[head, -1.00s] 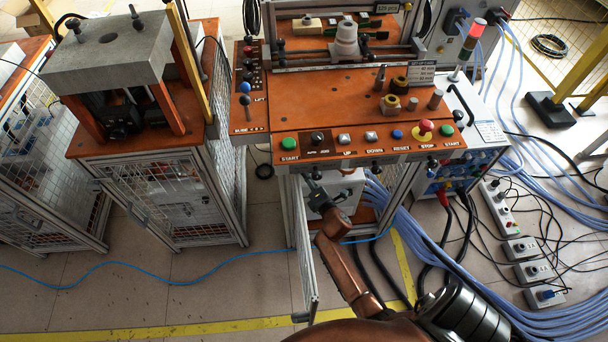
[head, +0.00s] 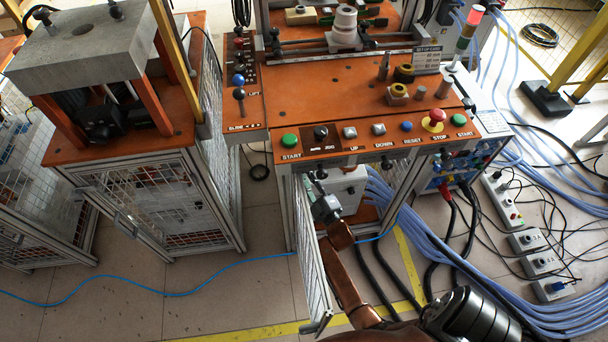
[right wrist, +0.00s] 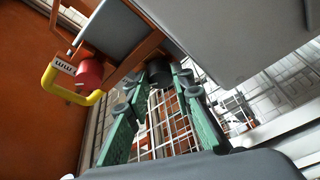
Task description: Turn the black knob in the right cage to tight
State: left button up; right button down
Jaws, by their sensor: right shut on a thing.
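The right cage is the orange-topped station (head: 340,95) with a mesh front door (head: 311,255) standing open toward me. My right gripper (head: 322,202) is low in front of the station, below its button panel and beside the door. In the right wrist view its green fingers (right wrist: 157,88) are shut on a dark cylindrical piece, the black knob (right wrist: 158,70). The knob is partly hidden by the fingers, and its tightness cannot be told. Another small black knob (head: 321,174) sits under the panel's front edge. My left gripper is out of view.
The button panel (head: 370,142) overhangs my right gripper. Blue hoses (head: 420,235) and black cables run over the floor to the right. A red and yellow part (right wrist: 88,75) shows close in the wrist view.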

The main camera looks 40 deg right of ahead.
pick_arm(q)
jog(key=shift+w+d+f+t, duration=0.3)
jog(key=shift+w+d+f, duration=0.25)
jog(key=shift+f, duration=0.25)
pick_arm(e)
jog(key=shift+f+m+t+h, duration=0.15)
jog(key=shift+m+t+h, duration=0.05)
jog(key=shift+m, duration=0.65)
jog(key=shift+f+m+t+h, duration=0.15)
jog(key=shift+m+t+h, duration=0.05)
jog(key=shift+m, duration=0.65)
pick_arm(q)
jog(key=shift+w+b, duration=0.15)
jog(key=shift+b, duration=0.15)
pick_arm(e)
jog(key=c, duration=1.7)
grip_release()
jog(key=shift+r, duration=0.35)
notch_tip(320, 180, up, 10)
jog(key=shift+f, duration=0.2)
jog(key=shift+s, duration=0.1)
